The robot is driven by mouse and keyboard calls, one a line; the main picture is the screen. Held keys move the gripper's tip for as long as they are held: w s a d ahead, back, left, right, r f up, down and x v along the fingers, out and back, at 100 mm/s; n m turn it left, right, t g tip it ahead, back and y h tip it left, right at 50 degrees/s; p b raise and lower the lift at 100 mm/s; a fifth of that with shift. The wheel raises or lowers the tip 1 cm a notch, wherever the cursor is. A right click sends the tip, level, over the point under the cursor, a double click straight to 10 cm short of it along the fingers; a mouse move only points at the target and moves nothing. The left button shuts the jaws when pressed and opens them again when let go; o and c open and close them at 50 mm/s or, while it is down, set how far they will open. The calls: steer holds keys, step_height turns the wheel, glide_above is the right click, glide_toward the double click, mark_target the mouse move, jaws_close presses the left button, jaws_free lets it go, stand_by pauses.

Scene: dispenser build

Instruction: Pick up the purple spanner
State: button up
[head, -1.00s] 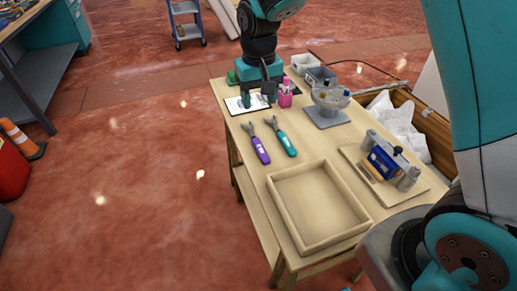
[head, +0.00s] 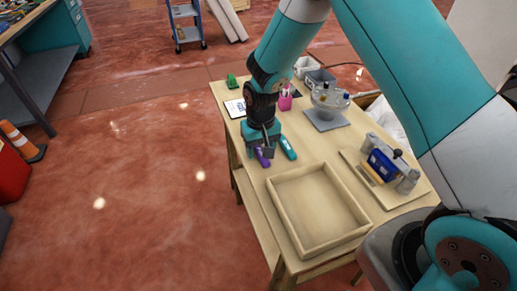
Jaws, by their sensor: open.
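The purple spanner (head: 263,159) lies on the wooden table near its left edge. Only the lower part of its purple handle shows; my gripper hides the rest. My gripper (head: 259,152) is open and points down over the spanner, with its fingers around the handle's upper part in the picture. I cannot tell how high the fingers are or whether they touch it. A teal spanner (head: 287,148) lies just to the right, its upper end partly hidden by my gripper.
An empty wooden tray (head: 278,207) sits at the near end of the table. To its right is a board (head: 389,199) with a blue-and-grey fixture (head: 383,165). A grey dispenser stand (head: 327,119), pink pen cup (head: 285,103) and clipboard (head: 235,108) stand farther back.

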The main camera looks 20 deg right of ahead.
steer(key=shift+f, duration=0.2)
jaws_close()
stand_by(0.3)
step_height(320, 180, up, 20)
steer(key=shift+p, duration=0.3)
steer(key=c, duration=0.6)
jaws_free()
jaws_close()
steer(key=shift+s, duration=0.1)
